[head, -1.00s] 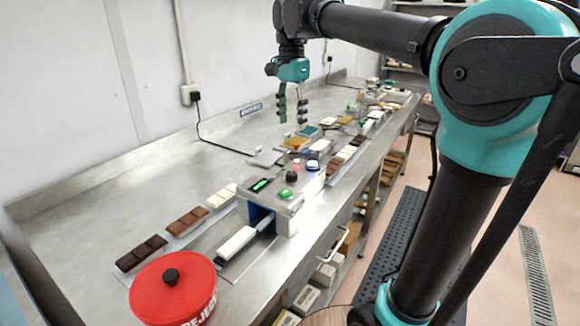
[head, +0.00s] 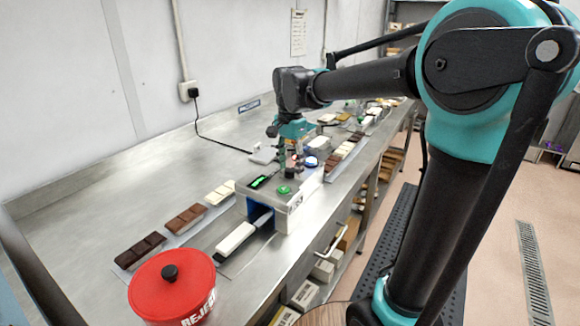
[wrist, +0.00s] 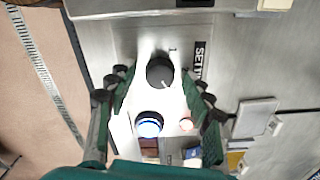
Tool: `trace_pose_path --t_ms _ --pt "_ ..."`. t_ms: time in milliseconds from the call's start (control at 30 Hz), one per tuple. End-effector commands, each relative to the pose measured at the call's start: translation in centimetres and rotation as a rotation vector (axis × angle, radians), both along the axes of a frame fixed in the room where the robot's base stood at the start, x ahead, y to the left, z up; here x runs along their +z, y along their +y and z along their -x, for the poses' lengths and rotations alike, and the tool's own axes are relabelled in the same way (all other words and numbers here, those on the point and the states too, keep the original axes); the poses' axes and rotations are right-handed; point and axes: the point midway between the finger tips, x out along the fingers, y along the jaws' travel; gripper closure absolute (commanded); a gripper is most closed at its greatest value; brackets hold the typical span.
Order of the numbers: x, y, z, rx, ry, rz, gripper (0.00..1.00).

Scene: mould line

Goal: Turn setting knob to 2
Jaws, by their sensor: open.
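The setting knob (wrist: 160,72) is a round black knob with a white pointer line on the machine's pale top. In the wrist view the line points toward the lower right of the picture. In the head view my gripper (head: 291,160) is down over the machine (head: 266,206) and hides most of the knob.
The machine also has a green button (head: 283,190) and a green display (head: 259,182). A red reject tub (head: 172,288) and chocolate bars (head: 186,219) stand on the steel bench.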

Motion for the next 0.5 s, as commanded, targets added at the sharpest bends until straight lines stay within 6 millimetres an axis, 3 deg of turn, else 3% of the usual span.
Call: trace_pose_path --t_ms 300,500 --pt "-0.21 0.01 -0.01 0.0 0.0 0.0 0.5" --pt "-0.19 0.01 -0.01 0.0 0.0 0.0 0.75"
